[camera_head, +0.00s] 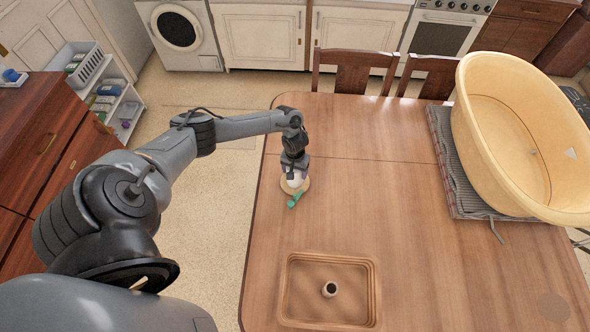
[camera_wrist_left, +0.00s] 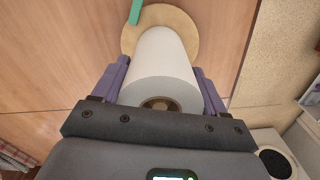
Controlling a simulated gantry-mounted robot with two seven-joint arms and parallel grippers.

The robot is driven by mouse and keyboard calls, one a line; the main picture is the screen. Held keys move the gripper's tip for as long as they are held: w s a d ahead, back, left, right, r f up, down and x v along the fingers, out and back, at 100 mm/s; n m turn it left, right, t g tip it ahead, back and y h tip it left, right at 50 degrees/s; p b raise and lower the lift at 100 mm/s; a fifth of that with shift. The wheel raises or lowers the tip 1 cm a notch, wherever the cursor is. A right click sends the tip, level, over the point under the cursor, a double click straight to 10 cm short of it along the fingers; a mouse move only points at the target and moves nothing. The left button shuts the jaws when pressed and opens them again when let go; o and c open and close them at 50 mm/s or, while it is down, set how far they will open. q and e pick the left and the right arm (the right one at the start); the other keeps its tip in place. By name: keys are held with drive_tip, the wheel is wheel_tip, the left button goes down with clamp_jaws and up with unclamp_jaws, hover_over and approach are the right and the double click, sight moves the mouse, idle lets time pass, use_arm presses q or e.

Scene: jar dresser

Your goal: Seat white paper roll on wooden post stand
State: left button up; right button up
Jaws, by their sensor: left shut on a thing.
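The white paper roll (camera_head: 292,184) is in my left gripper (camera_head: 294,174) near the left edge of the table. In the left wrist view the roll (camera_wrist_left: 165,62) lies between the two purple fingers of the gripper (camera_wrist_left: 160,88), which is shut on it. The roll's near end shows a brown core with a paler round spot inside; I cannot tell whether that is the post top. The stand's round wooden base (camera_wrist_left: 187,23) shows beyond the roll's far end. I cannot tell whether the roll touches the base. My right gripper is not in view.
A green item (camera_head: 295,200) lies beside the base. A brown tray (camera_head: 290,265) with a small hollow-topped piece (camera_head: 330,289) sits at the front. The table's middle is clear.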

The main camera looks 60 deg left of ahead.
use_arm(q)
drive_tip(key=shift+f, duration=0.15)
drive_tip(key=o, duration=1.1)
wheel_tip(320, 180, up, 9)
drive_tip(key=shift+r+p, duration=0.2)
drive_tip(key=shift+p, duration=0.8)
drive_tip(key=shift+r, duration=0.75)
